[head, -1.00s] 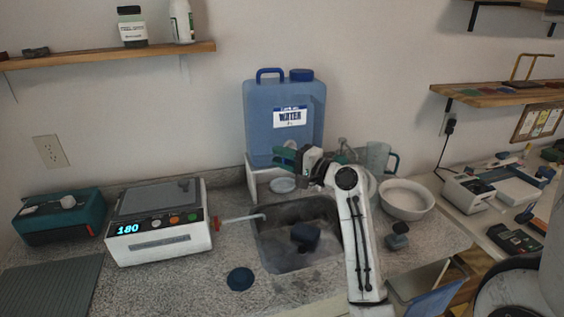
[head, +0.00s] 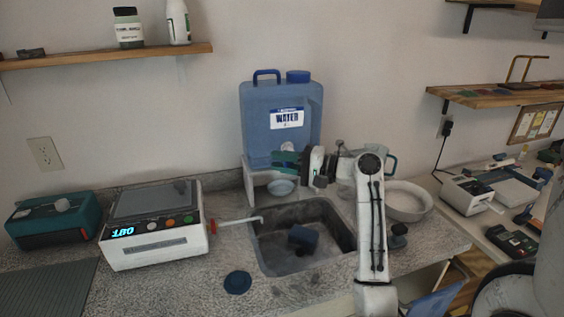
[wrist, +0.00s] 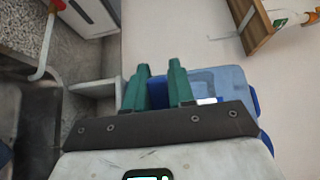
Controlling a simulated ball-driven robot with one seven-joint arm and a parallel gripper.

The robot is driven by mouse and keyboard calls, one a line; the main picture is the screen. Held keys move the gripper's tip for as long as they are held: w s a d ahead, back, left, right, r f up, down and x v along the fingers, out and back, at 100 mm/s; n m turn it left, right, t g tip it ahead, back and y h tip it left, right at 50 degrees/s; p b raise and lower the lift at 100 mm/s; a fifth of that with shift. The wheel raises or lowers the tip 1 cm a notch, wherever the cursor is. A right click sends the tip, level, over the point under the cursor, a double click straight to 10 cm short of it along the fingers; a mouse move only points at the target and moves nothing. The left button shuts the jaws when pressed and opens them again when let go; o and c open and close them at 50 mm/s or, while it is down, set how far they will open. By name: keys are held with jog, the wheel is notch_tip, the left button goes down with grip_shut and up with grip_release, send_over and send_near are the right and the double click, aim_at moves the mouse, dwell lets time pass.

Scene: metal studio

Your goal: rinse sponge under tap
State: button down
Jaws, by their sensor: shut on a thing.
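A dark blue block (head: 303,239), perhaps the sponge, lies tilted in the grey sink (head: 325,258). A thin tap spout (head: 240,220) with a red part reaches from the left over the sink's edge. My gripper (head: 287,158) is behind the sink, well above the block, in front of the blue water jug (head: 300,95). In the wrist view its green fingers (wrist: 160,80) stand a little apart, with the jug (wrist: 222,82) behind them. The spout also shows in the wrist view (wrist: 44,45).
A white appliance (head: 155,245) with a lit display stands left of the sink. A white bowl (head: 408,204) and a clear mug (head: 379,163) stand at the right. A dark blue disc (head: 238,282) lies on the counter in front. A small dish (head: 281,187) sits below my gripper.

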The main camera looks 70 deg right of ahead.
jog(key=c, duration=1)
grip_release()
jog(key=shift+c, duration=0.2)
jog(key=s+d+b, duration=0.1)
jog(key=s, duration=0.9)
jog(key=shift+s+b, duration=0.35)
jog(key=shift+b, duration=0.05)
jog(key=shift+f, duration=0.1)
